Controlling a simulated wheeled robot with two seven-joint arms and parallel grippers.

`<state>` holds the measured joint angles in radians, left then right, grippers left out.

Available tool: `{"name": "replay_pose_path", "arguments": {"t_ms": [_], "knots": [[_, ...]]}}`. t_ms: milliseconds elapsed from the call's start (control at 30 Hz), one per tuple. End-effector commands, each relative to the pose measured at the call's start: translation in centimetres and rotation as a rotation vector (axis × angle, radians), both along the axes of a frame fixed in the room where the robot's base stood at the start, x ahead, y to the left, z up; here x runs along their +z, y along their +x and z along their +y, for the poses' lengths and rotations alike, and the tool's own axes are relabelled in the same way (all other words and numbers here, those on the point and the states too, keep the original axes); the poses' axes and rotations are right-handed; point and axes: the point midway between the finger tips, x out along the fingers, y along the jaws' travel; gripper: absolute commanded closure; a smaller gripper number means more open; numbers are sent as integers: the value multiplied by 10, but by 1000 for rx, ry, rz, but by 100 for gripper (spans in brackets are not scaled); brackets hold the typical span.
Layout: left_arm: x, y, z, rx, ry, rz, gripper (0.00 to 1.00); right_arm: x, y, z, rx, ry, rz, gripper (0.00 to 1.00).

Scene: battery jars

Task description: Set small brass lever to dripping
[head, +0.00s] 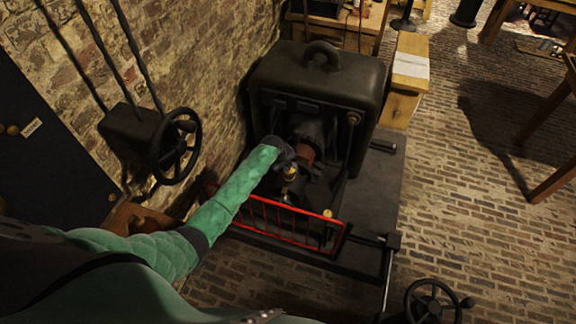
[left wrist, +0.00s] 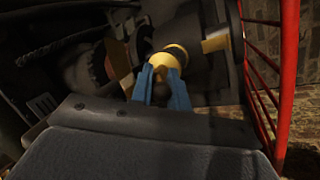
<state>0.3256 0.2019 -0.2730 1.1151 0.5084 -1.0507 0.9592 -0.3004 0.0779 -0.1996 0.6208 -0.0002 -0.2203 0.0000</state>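The small brass lever (head: 289,173) sits low on the front of a dark machine in the head view. The lever's setting and any marks are not readable. My right gripper is not in view.
A red railing (head: 285,222) runs along the machine's front, close to my left arm; it also stands at right in the left wrist view (left wrist: 286,80). A handwheel (head: 174,146) is on the brick wall at left, another (head: 432,303) at bottom right. Brick floor lies open at right.

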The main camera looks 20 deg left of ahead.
Motion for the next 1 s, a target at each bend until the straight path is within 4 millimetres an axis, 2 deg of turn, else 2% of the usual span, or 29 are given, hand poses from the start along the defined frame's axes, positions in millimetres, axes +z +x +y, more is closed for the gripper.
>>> {"name": "replay_pose_path", "arguments": {"t_ms": [333, 1000], "knots": [[3, 4, 0, 0, 2, 72, 100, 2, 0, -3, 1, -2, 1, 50], [5, 19, 0, 1, 15, 455, 100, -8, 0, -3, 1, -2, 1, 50]]}}
